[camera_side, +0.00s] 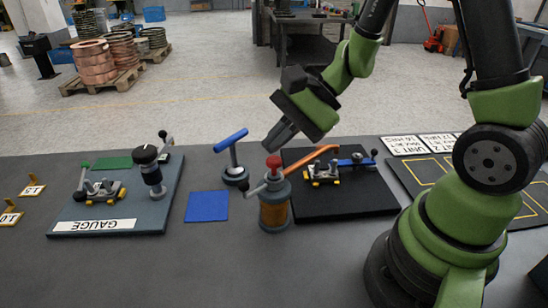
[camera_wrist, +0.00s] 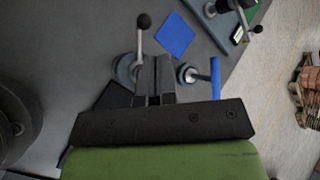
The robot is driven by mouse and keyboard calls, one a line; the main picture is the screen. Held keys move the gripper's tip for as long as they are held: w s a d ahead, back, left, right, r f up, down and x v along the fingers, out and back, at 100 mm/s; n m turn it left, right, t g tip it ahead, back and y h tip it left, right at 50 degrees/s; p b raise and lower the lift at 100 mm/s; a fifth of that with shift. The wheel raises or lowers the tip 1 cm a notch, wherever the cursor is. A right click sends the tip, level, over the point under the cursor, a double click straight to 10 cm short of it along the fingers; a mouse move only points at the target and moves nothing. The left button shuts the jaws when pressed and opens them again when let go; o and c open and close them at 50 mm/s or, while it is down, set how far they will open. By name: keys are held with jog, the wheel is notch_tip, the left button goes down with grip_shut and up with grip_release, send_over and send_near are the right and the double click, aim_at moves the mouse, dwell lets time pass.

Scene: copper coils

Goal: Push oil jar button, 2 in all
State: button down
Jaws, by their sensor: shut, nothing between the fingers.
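The oil jar (camera_side: 274,212) stands on the grey table, with an amber body, a grey top, a side lever and a red button (camera_side: 273,162) on top. My gripper (camera_side: 270,147) is shut and empty, its fingertips pointing down just above the red button in the side view. I cannot tell whether they touch it. In the wrist view the shut fingers (camera_wrist: 156,62) cover part of the oil jar (camera_wrist: 126,70), including the button. The jar's lever with a dark knob (camera_wrist: 143,21) sticks out beyond the fingers.
A blue T-handled tool (camera_side: 233,158) stands left of the jar, near a blue square (camera_side: 207,206). The gauge board (camera_side: 120,222) lies further left. A black board (camera_side: 345,200) with a copper strip and clamp lies to the right, near a yellow-marked board (camera_side: 425,176).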

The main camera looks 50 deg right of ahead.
aim_at(276, 161)
dwell(0.4)
jog(key=shift+f, duration=0.4)
jog(key=shift+f, duration=0.8)
dwell(0.6)
jog(key=shift+r, duration=1.2)
jog(key=shift+r, duration=0.15)
jog(key=shift+r, duration=2.35)
jog(key=shift+r, duration=0.1)
dwell(0.5)
